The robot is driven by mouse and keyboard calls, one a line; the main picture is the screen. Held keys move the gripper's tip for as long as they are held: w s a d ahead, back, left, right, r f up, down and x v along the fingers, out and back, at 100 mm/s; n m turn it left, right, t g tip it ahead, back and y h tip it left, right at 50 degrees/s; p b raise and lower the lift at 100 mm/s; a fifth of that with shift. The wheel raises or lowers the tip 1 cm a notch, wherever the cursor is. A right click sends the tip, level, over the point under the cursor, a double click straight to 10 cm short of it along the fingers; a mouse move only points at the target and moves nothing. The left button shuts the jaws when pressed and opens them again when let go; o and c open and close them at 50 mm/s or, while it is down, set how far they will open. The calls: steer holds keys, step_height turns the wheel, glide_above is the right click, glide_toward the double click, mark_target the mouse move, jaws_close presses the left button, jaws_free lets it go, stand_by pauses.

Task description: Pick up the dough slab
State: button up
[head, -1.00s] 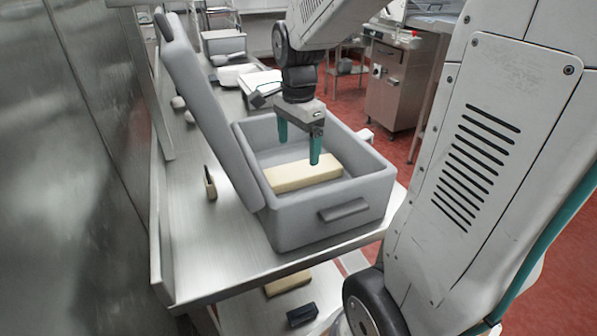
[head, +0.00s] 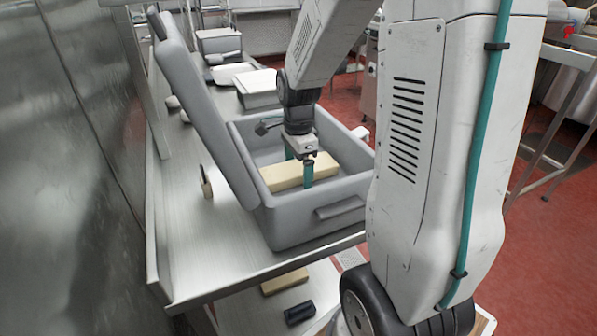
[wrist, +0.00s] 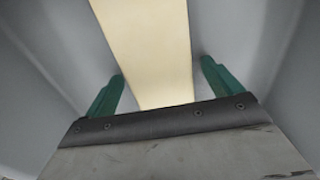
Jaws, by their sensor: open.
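The dough slab (head: 284,178) is a pale cream block lying inside an open grey bin (head: 290,222) on the steel counter. In the wrist view the slab (wrist: 150,50) runs up from between the two green fingers. My gripper (head: 299,172) is down inside the bin, pointing downward, with one finger in front of the slab and the other partly hidden behind. In the wrist view my gripper (wrist: 160,85) is open, a finger on each side of the slab with a gap at both sides. I cannot tell how deep the fingertips reach.
The bin's raised lid (head: 197,115) leans to the left. A small holder (head: 206,183) stands on the counter beside it. A tan block (head: 285,281) and a dark object (head: 299,313) lie on the lower shelf.

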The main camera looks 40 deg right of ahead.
steer(key=shift+r, duration=0.1)
steer(key=c, duration=1.5)
